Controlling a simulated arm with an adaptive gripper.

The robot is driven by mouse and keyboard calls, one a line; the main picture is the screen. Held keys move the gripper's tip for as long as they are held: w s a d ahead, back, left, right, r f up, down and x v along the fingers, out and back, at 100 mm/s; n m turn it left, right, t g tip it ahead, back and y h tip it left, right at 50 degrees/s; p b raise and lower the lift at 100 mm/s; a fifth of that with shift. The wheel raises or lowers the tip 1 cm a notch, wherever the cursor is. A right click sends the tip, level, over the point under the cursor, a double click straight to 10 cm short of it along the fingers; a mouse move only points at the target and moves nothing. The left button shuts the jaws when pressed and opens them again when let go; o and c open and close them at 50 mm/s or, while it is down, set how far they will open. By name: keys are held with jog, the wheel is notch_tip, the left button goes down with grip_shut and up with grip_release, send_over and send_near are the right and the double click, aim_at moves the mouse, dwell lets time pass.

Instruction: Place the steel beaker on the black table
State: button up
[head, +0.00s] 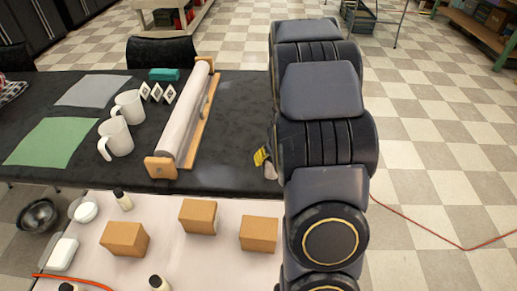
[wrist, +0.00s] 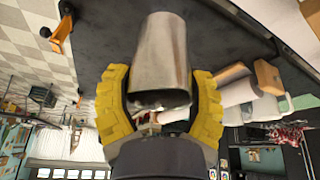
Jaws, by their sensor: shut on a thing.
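The steel beaker (wrist: 162,50) is a shiny metal cup held between the two yellow fingers of my gripper (wrist: 160,100) in the wrist view. The fingers press on its sides. In the head view my arm hides the beaker almost wholly, and only a yellow piece of my gripper (head: 261,156) shows at the arm's left edge. The black table (head: 230,125) lies to the left of my arm, and its dark top (wrist: 225,30) shows behind the beaker in the wrist view. I cannot tell whether the beaker touches it.
A white roll on a wooden stand (head: 184,125), white pitchers (head: 116,138), small cards (head: 157,93) and a green sheet (head: 52,142) occupy the black table. A pale table (head: 175,260) in front holds brown blocks (head: 125,238) and small bottles. The black tabletop right of the roll is clear.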

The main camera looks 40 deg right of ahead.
jog(key=w+d+f, duration=0.3)
jog(key=w+f, duration=0.1)
jog(key=w+d+f, duration=0.2)
jog(key=f, duration=0.1)
jog(key=shift+w+d, duration=0.25)
jog(key=shift+d, duration=0.05)
jog(key=shift+w+d+f, duration=0.15)
jog(key=shift+f, duration=0.2)
jog(key=shift+w+f, duration=0.1)
jog(key=shift+f, duration=1.45)
jog(key=shift+f, duration=0.1)
jog(key=o, duration=1.2)
